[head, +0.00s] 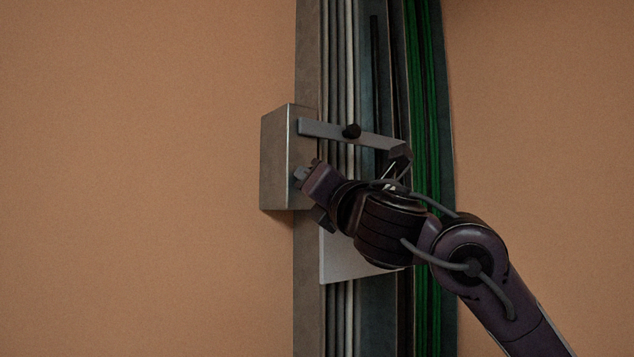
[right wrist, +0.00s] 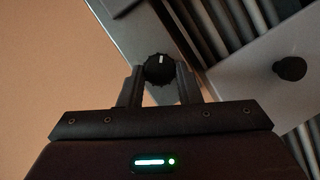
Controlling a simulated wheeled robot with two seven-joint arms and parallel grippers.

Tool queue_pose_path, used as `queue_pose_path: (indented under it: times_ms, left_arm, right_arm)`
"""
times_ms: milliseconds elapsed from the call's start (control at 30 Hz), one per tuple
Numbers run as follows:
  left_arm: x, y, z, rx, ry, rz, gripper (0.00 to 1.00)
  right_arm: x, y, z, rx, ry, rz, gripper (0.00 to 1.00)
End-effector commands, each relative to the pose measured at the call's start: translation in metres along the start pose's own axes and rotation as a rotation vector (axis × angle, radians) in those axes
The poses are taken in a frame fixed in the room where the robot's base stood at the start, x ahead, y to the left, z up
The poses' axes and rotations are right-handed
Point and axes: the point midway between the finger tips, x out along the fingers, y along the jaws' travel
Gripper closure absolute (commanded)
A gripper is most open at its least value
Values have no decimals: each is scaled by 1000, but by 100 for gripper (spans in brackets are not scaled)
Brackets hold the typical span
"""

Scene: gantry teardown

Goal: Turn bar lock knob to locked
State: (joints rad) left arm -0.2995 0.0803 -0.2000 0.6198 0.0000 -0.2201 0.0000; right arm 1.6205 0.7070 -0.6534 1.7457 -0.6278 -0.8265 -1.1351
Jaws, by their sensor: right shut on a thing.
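A black ribbed knob (right wrist: 160,68) with a small white mark near its upper edge shows in the right wrist view, mounted on a grey metal face. My right gripper (right wrist: 159,84) is shut on this knob, one finger on each side. In the head view my right gripper (head: 301,178) is at the front of a grey metal box (head: 277,160), and the held knob is hidden there. A flat grey bar (head: 325,130) with a black round knob (head: 352,131) crosses above the gripper. My left gripper is not in view.
A vertical rail (head: 306,310) with grey cables and green cables (head: 430,100) runs up the tan wall. A pale plate (head: 345,262) sits behind and below my right wrist. The wall left of the box is clear.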

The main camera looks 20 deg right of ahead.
Motion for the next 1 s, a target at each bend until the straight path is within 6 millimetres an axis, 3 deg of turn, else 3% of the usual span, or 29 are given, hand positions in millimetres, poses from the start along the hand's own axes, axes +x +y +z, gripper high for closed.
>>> queue_pose_path:
  times_ms: [600,1000]
  left_arm:
    - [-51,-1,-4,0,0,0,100]
    - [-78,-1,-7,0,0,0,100]
  right_arm:
    - [3,9,4,527,4,-218,92]
    - [2,9,5,740,2,-307,92]
